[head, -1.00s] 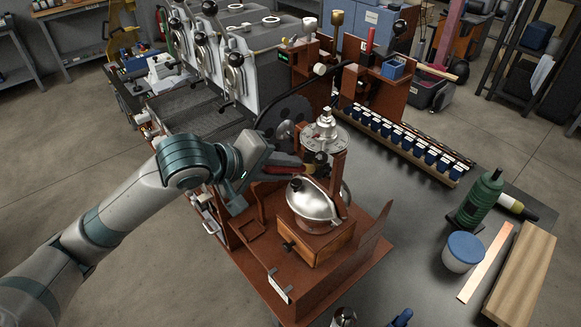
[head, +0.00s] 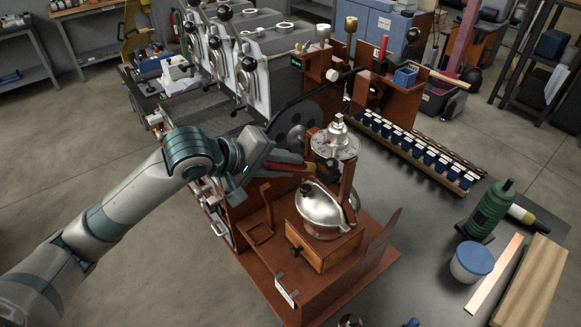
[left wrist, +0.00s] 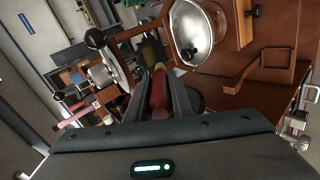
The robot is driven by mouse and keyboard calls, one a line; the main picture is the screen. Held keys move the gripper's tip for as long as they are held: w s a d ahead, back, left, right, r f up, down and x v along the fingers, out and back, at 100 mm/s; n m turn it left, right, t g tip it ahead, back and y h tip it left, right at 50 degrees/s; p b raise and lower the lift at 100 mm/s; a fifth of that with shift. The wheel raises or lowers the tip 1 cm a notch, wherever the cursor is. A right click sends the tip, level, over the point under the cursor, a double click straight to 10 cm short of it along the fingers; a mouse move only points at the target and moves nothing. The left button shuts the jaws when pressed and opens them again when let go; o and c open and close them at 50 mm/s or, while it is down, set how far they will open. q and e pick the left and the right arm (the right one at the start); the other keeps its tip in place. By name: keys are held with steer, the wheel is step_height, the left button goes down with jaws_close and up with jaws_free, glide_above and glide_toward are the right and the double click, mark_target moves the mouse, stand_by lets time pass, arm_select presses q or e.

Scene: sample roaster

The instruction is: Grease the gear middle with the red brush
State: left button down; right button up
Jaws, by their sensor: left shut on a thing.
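My left gripper (head: 285,165) reaches in from the left. It is shut on the red brush (left wrist: 160,92), whose red handle lies between the fingers in the left wrist view. The brush points away from my wrist toward the machine's upright; its tip is dark and hard to make out. A dark disc with holes (head: 297,122), which looks like a gear, stands just behind the gripper in the head view. A round plate with a silver knob (head: 338,143) is at the top of the upright. I cannot tell which part is the gear middle, or whether the brush touches anything. My right gripper is not in view.
A silver domed mill on a wooden drawer box (head: 321,250) stands just below the brush. A row of blue sample cups (head: 415,148), a green bottle (head: 488,209) and a blue-lidded jar (head: 471,262) stand to the right. Roaster drums (head: 262,75) are behind.

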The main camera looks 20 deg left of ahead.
arm_select(q)
steer(key=shift+w+r, duration=0.1)
steer(key=shift+r, duration=0.05)
steer(key=shift+r, duration=0.2)
stand_by(0.3)
steer(key=shift+s+d, duration=0.95)
steer(key=shift+d, duration=0.2)
steer(key=shift+s+d, duration=0.1)
steer(key=shift+s+d, duration=0.9)
steer(key=shift+d, duration=0.2)
steer(key=shift+w, duration=0.1)
steer(key=shift+w+a, duration=0.45)
steer(key=shift+a, duration=0.2)
steer(key=shift+w+a, duration=0.45)
steer(key=shift+a, duration=0.15)
